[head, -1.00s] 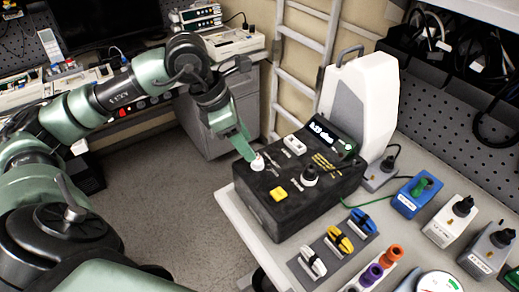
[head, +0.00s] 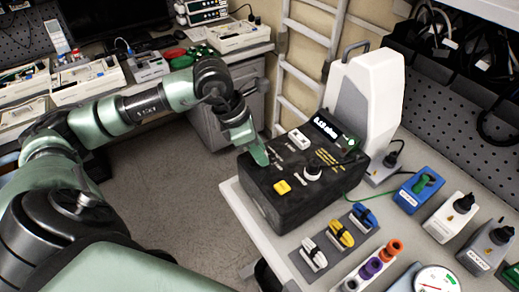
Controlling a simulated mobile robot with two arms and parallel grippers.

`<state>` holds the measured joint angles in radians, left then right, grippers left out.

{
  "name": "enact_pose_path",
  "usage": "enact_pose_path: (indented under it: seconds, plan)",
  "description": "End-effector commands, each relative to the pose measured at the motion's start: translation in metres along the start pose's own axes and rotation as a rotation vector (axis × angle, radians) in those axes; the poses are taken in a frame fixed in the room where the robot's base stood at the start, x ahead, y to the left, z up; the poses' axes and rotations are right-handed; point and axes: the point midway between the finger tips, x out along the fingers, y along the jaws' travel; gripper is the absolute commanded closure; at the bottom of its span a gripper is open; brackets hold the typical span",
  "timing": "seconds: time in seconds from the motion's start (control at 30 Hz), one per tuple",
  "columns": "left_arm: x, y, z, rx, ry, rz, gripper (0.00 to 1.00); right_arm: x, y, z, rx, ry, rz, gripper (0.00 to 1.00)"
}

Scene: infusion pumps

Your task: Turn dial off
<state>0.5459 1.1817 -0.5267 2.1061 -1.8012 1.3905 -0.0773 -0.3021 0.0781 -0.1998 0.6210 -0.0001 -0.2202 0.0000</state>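A black box-shaped tester (head: 272,207) stands on the bench at the centre. Its top carries a dark dial with a pale base (head: 312,173), a white switch (head: 298,139), a yellow button (head: 282,187) and a small lit display (head: 325,128) whose text is hard to read. My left gripper (head: 259,157) points down at the far left corner of the tester's top. It covers the spot where a white knob showed earlier, so I cannot see that knob or whether the fingers touch it. The finger opening is not clear. My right gripper is out of view.
A tall white and grey device (head: 363,95) stands behind the tester. Blue, white and grey boxes (head: 418,192) line the right. Open floor (head: 165,200) is at the left.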

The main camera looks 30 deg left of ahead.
Motion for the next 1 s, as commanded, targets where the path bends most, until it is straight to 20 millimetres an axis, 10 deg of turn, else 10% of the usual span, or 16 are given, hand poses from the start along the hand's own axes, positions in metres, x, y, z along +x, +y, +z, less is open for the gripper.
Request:
enact_pose_path:
  seconds: [1.0]
  plan:
    - [0.001, -0.003, 0.002, -0.552, -0.005, 0.233, 1.00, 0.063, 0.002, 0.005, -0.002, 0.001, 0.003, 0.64]
